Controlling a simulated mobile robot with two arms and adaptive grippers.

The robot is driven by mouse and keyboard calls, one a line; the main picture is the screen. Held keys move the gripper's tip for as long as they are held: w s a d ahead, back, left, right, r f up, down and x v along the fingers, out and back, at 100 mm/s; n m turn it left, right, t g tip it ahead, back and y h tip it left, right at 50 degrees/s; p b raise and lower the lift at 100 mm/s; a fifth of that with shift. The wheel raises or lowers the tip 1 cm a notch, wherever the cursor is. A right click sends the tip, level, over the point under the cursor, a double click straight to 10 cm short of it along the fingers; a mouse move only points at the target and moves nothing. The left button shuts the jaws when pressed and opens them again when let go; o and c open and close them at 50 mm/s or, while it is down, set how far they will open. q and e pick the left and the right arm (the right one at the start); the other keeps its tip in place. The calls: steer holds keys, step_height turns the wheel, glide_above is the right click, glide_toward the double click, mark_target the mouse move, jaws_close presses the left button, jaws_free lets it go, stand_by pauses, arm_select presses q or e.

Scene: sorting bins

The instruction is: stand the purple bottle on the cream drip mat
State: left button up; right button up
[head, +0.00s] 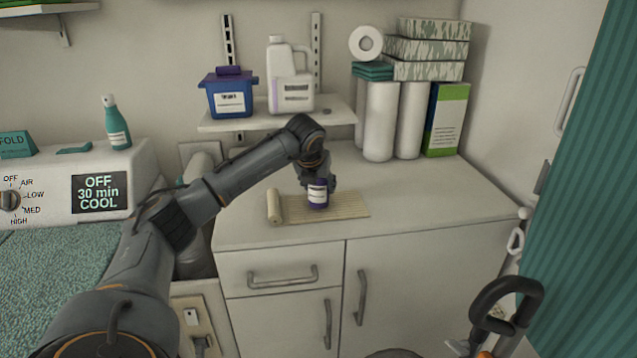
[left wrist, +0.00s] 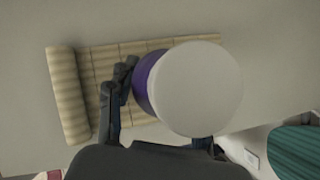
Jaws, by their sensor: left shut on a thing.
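The purple bottle (head: 318,194) has a white label and stands upright over the cream drip mat (head: 350,207), its base appearing at the mat's surface. I cannot tell whether it touches. My left gripper (head: 318,180) comes down from above and is shut on the bottle's upper part. In the left wrist view the bottle shows a round white top (left wrist: 195,90) and a purple side (left wrist: 147,82), between the fingers. The slatted mat (left wrist: 105,65) lies behind it there, its left end rolled up. My right gripper is not in view.
The mat lies on a white counter (head: 420,205) with free room around it. A wall shelf (head: 335,112) above holds a blue tub (head: 229,98) and a white jug (head: 290,90). White rolls (head: 380,120) and a green box (head: 446,120) stand at the back right.

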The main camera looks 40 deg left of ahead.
arm_select(q)
steer(key=shift+a+f, duration=0.1)
steer(key=shift+f, duration=0.15)
steer(key=o, duration=1.5)
steer(key=shift+s+r, duration=0.15)
steer(key=shift+r, duration=0.1)
steer(key=b+v, duration=0.2)
steer(key=v, duration=0.9)
steer(key=shift+s+r, duration=0.1)
steer(key=shift+r, duration=0.15)
